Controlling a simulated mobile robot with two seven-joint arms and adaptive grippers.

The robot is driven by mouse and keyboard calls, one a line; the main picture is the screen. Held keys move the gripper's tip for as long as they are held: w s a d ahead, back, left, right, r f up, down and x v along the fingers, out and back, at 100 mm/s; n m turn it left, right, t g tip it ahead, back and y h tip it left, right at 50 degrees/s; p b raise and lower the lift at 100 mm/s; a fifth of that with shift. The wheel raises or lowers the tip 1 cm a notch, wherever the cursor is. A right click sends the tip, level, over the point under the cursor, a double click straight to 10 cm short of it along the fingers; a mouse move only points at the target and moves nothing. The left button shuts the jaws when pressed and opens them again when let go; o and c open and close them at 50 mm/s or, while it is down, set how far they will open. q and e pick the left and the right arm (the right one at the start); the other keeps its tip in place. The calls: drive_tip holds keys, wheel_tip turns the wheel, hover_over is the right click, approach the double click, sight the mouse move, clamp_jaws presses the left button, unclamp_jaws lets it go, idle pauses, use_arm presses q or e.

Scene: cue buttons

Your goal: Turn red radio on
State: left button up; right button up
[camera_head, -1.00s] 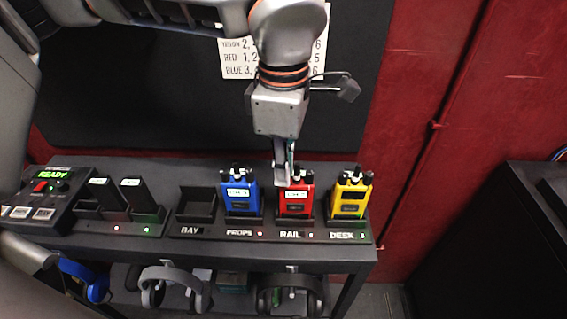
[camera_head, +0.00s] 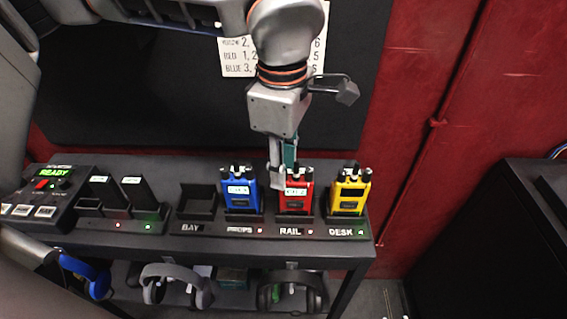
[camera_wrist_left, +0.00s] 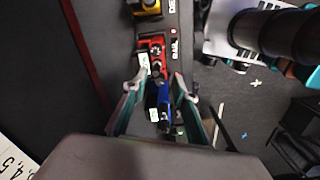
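The red radio (camera_head: 297,197) stands upright in its RAIL dock, between the blue radio (camera_head: 239,194) and the yellow radio (camera_head: 350,195). A small light (camera_head: 311,232) beside the RAIL label looks red. My left gripper (camera_head: 280,180) hangs fingers-down at the red radio's upper left edge and hides part of it. In the left wrist view, the gripper (camera_wrist_left: 163,86) is open. The red radio (camera_wrist_left: 151,57) lies just beyond its fingertips, and the blue radio (camera_wrist_left: 165,92) shows between the fingers. I cannot tell whether a finger touches the red radio. My right gripper is not in view.
The dock shelf (camera_head: 215,246) also holds an empty BAY slot (camera_head: 196,203), black handsets (camera_head: 137,193) and a box reading READY (camera_head: 45,195). Headphones (camera_head: 176,287) hang below. A sign (camera_head: 237,62) is on the dark back panel. A black cabinet (camera_head: 500,235) stands right.

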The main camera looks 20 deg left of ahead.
use_arm(q)
drive_tip(key=shift+r, duration=0.1)
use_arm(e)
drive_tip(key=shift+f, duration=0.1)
use_arm(q)
wheel_tip(320, 180, up, 12)
drive_tip(key=shift+s, duration=0.15)
idle(0.4)
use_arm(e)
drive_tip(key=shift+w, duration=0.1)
